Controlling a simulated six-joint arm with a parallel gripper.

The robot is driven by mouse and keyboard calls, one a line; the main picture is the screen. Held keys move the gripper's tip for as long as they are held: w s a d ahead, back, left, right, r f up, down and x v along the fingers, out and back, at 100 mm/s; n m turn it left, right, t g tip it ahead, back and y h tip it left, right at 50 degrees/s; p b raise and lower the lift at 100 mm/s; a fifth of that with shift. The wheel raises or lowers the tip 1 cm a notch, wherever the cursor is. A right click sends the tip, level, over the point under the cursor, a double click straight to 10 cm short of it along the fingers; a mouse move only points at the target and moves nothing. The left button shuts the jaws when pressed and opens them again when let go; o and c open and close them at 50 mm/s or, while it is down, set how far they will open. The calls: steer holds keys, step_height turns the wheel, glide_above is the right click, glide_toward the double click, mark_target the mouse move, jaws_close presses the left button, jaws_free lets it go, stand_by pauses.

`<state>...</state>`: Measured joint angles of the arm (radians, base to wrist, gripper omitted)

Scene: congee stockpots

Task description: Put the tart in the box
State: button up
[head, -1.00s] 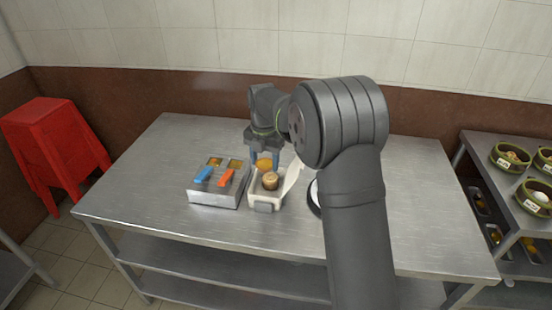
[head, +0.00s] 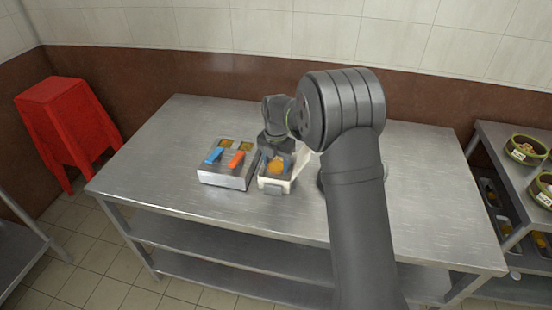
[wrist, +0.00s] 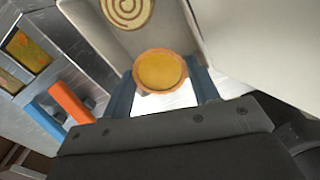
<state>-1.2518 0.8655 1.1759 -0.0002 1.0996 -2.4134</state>
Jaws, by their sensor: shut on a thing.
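The tart (head: 276,166) is a round pastry with a yellow filling. In the wrist view it (wrist: 160,71) sits between the two blue fingers of my gripper (wrist: 163,88). My gripper (head: 277,161) is shut on it, over the box's opening in the head view. The box (head: 273,187) is white, with its lid (head: 301,160) open on the right. In the wrist view, a pastry with a spiral top (wrist: 127,10) is beside the tart, in the box. I cannot tell whether the tart touches the box floor.
A metal container (head: 225,175) with a blue handle (head: 214,156) and an orange handle (head: 236,159) stands close left of the box. The steel table (head: 160,150) is clear on the left. A red stool (head: 70,125) and a side shelf with green bowls (head: 526,150) stand apart.

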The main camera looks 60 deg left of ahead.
steer(key=shift+f, duration=0.35)
stand_by(0.6)
steer(key=o, duration=1)
steer(key=shift+c, duration=1.2)
steer(key=shift+r, duration=0.15)
steer(key=shift+r, duration=2.35)
step_height(320, 180, up, 7)
